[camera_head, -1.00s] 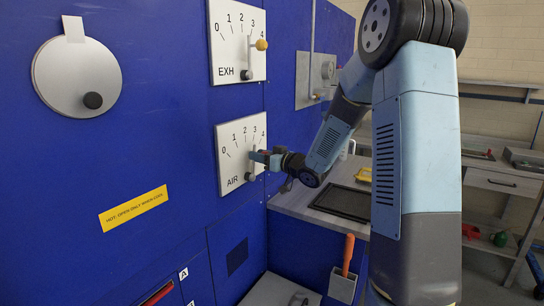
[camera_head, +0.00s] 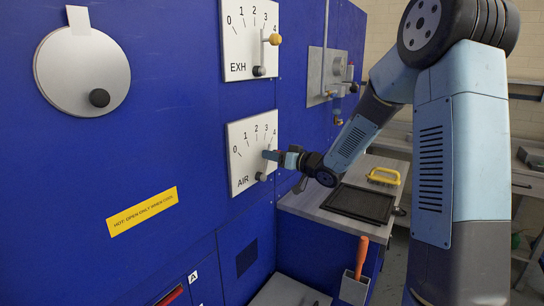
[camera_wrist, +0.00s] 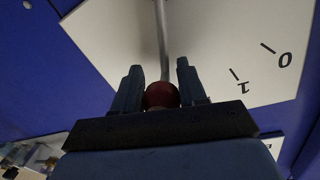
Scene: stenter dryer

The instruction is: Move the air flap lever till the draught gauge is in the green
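The air flap lever rises from a dark pivot on the white AIR dial plate (camera_head: 246,165), marked 0 to 4. In the head view my gripper (camera_head: 274,156) covers the lever's end, on the high-number side near 4. In the wrist view the lever's grey rod (camera_wrist: 162,35) ends in a dark red ball knob (camera_wrist: 162,96) between my two fingers, which appear to touch it on both sides. No green band of a draught gauge can be made out; a grey panel (camera_head: 316,76) further right carries small fittings too turned away to read.
Above is the EXH dial plate (camera_head: 246,48) with a yellow-knobbed lever. A round cover (camera_head: 82,73) with a black knob is upper left. An orange-handled tool (camera_head: 361,255) stands in a holder below.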

